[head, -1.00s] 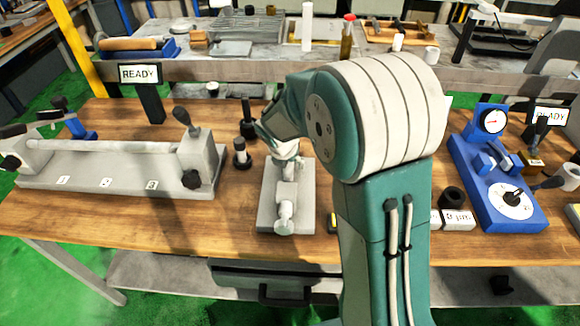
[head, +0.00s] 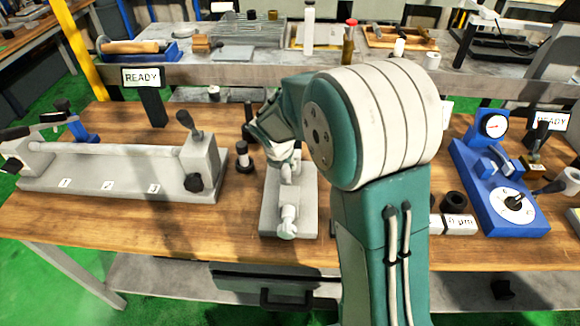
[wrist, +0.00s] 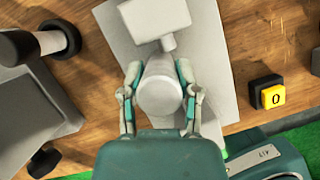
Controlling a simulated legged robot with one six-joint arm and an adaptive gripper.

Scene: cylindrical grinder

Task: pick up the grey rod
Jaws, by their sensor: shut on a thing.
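A long pale grey rod (head: 110,149) lies level between the two ends of the grey fixture (head: 120,190) at the left in the head view. My gripper (wrist: 160,88) is well to the right of it, over the small grey stand (head: 271,219) in the middle of the bench. In the wrist view its two fingers press on either side of a light grey cylindrical piece (wrist: 160,95) above the stand's plate. I cannot tell whether this piece is fixed to the stand. My arm hides part of the stand in the head view.
A black-topped post (head: 242,157) stands close left of the stand. A yellow button marked 0 (wrist: 271,96) lies to its right in the wrist view. A blue dial gauge (head: 495,190) stands at the right. A raised shelf (head: 220,71) runs along the back.

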